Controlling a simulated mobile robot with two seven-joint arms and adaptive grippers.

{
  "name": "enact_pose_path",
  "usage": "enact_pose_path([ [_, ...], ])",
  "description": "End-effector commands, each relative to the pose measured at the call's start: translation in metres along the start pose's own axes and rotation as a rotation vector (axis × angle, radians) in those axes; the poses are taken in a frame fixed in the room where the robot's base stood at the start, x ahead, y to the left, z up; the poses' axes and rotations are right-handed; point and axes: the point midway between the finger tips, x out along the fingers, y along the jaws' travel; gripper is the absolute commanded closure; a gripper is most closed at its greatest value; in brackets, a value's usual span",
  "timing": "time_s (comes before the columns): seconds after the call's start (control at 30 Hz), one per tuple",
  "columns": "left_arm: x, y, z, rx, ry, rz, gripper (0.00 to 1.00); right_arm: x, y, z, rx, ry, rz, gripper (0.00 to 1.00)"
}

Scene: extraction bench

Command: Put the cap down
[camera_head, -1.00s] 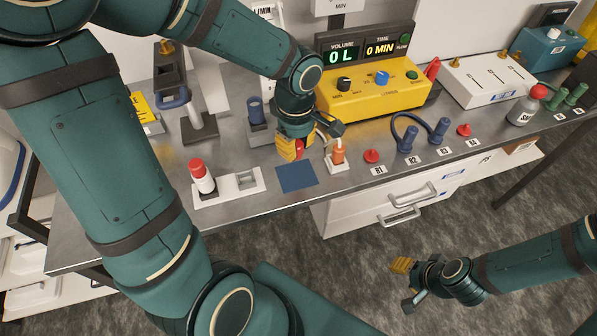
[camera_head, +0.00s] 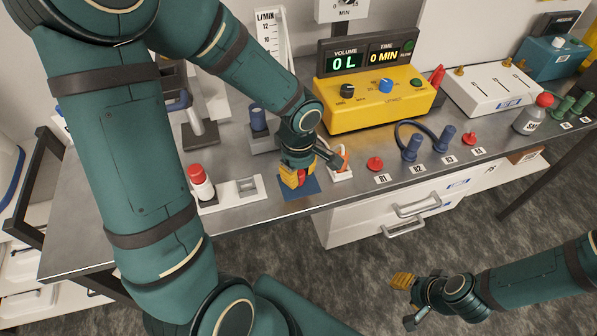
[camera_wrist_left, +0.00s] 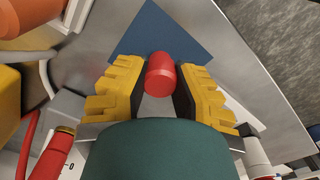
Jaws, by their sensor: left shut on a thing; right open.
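My left gripper (camera_head: 293,180) is shut on a red cap, and its yellow fingers are over the blue mat. In the left wrist view the red cap (camera_wrist_left: 160,76) sits between the two fingers (camera_wrist_left: 160,95), with the blue mat (camera_wrist_left: 160,32) behind it. The blue mat (camera_head: 312,187) is largely covered by the gripper in the head view. I cannot tell whether the cap touches the mat. My right gripper (camera_head: 405,300) is open and empty, off the front of the bench, above the floor.
A red-topped vial (camera_head: 200,183) stands in a white holder (camera_head: 229,196) left of the mat. An orange item (camera_head: 342,158) on a white base is close to the right of the left gripper. Red and blue pieces stand further right by labels. A yellow pump unit (camera_head: 375,98) stands behind.

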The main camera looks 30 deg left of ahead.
Motion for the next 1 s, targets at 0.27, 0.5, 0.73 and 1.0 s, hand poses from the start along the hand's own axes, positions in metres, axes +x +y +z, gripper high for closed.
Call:
enact_pose_path([
  [0.27,0.001,0.0,0.0,0.0,0.0,0.0,0.52,0.002,0.001,0.0,0.0,0.0,0.0,0.53],
  [0.5,-0.001,0.0,0.0,0.0,0.0,-0.001,0.52,-0.001,0.0,0.0,0.0,0.0,0.0,0.53],
  [0.73,-0.034,0.001,0.0,0.0,0.002,0.004,0.52,-0.011,-0.004,-0.003,0.002,0.006,0.001,0.53],
  [1.0,-0.09,0.001,0.0,0.0,0.002,0.004,0.52,-0.022,-0.008,-0.008,0.006,0.018,0.002,0.53],
])
